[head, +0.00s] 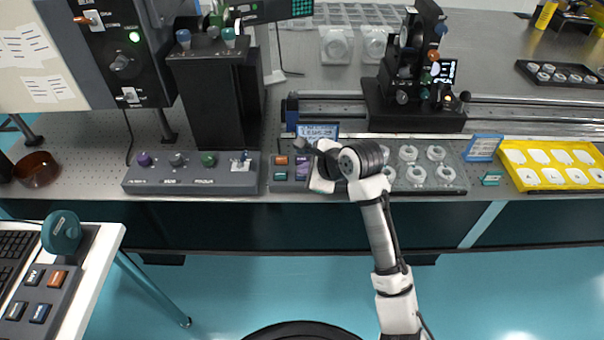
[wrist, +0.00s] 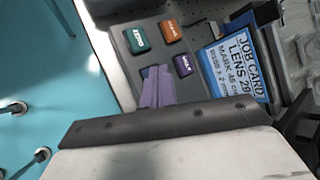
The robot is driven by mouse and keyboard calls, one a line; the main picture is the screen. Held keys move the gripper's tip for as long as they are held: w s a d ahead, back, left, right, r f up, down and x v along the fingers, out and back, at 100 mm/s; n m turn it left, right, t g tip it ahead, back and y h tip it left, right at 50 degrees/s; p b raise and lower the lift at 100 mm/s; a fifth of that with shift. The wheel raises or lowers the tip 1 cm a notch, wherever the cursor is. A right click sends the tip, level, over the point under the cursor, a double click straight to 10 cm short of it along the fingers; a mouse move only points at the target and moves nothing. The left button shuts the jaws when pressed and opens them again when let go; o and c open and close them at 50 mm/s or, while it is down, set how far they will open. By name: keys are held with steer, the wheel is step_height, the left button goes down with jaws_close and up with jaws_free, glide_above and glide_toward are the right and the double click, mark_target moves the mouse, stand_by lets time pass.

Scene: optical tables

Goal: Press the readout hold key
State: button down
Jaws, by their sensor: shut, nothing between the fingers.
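A small grey key panel (head: 291,186) sits at the front edge of the optical table. In the wrist view it shows a green key (wrist: 137,39), an orange key (wrist: 171,31) and a purple key (wrist: 184,65). Their lettering is too small to read surely, so I cannot tell which is the hold key. My gripper (wrist: 156,72) is shut and empty. Its fingertips appear over the panel's near right part, below the green key and left of the purple one, and hide what lies under them. I cannot tell whether they touch it.
A blue-framed job card (wrist: 237,62) stands just beyond the panel. Left of the panel is a knob box (head: 190,185); right is a tray of round lens mounts (head: 430,180). A yellow tray (head: 555,165) lies farther right.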

stand_by(0.3)
steer(key=shift+r+p, duration=0.85)
steer(key=shift+p, duration=0.2)
step_height(320, 180, up, 5)
steer(key=p, duration=0.5)
steer(key=shift+p, duration=0.35)
